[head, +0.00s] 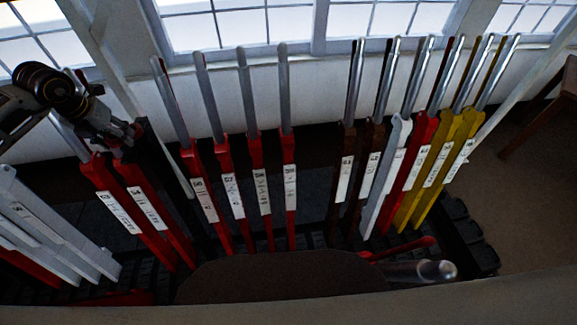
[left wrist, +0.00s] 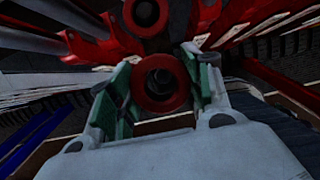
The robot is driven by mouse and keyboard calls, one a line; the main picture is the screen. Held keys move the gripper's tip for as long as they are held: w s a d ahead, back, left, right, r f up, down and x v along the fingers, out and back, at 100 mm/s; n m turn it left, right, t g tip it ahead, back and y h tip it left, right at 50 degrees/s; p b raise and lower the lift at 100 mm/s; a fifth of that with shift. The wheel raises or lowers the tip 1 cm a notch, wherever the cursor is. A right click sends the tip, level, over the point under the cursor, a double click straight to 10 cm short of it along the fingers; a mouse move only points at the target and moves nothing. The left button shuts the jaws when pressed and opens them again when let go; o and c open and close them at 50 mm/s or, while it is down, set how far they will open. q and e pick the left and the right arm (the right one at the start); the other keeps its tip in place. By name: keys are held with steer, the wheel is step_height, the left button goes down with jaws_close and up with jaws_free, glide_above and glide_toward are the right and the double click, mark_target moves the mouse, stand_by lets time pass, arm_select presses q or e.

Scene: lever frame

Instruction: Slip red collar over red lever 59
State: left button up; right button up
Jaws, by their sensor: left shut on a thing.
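My left gripper (head: 122,135) is at the left of the lever frame, near the upper parts of two red levers (head: 113,200) (head: 148,205). In the left wrist view its green-padded fingers (left wrist: 160,88) are shut on the red collar (left wrist: 160,104), a ring with a dark opening. I cannot tell whether a lever tip is inside that opening. Another red ring (left wrist: 128,14) with a grey centre shows just beyond it. The lever numbers are too small to read, so I cannot tell which is 59. My right gripper is not in view.
Several red levers (head: 225,195) with grey handles stand in the middle. Brown, white, red and yellow levers (head: 440,165) stand close together to the right. White levers (head: 50,225) lean at the lower left. Windows (head: 240,25) line the back wall.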

arm_select(q)
steer(key=shift+r+p, duration=0.65)
steer(key=shift+r, duration=0.85)
